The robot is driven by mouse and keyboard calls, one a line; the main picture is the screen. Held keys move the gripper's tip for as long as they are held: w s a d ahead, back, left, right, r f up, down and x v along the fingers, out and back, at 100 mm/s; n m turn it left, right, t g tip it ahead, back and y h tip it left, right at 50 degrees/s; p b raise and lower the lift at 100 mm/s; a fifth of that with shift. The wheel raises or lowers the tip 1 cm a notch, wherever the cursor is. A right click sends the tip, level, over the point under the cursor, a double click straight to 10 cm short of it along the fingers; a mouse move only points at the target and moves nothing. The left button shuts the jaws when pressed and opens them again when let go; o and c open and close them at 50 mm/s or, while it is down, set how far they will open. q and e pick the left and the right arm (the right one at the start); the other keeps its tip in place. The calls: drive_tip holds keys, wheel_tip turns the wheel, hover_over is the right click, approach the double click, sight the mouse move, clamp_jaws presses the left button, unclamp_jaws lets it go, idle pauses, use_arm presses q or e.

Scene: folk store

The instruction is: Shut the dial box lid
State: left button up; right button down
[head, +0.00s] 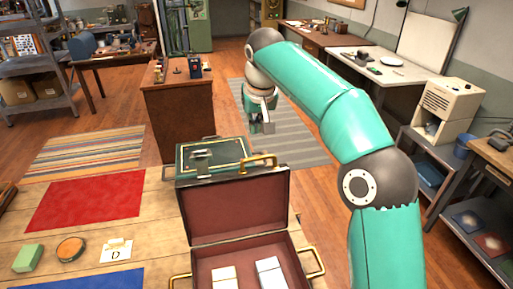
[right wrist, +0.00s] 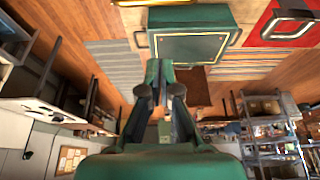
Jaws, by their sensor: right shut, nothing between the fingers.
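An open box (head: 238,210) with a dark lid and dark red lining stands at the near edge of the table, its lid raised at the far side. Two pale blocks (head: 223,276) lie inside. Right behind the lid is a green box top (head: 188,162) with gold trim and brass handles; it also shows in the right wrist view (right wrist: 187,47). I cannot tell which one is the dial box. My right gripper (head: 263,126) is shut and empty, beyond and to the right of the green top, apart from it. Its closed fingers show in the right wrist view (right wrist: 160,66). My left gripper is not in view.
A wooden cabinet (head: 180,120) stands beyond.

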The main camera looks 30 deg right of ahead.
wheel_tip(320, 180, down, 7)
drive_tip(key=s, duration=0.1)
drive_tip(key=shift+s+a+r, duration=0.15)
drive_tip(key=shift+r, duration=0.05)
drive_tip(key=shift+s, duration=0.1)
idle(0.4)
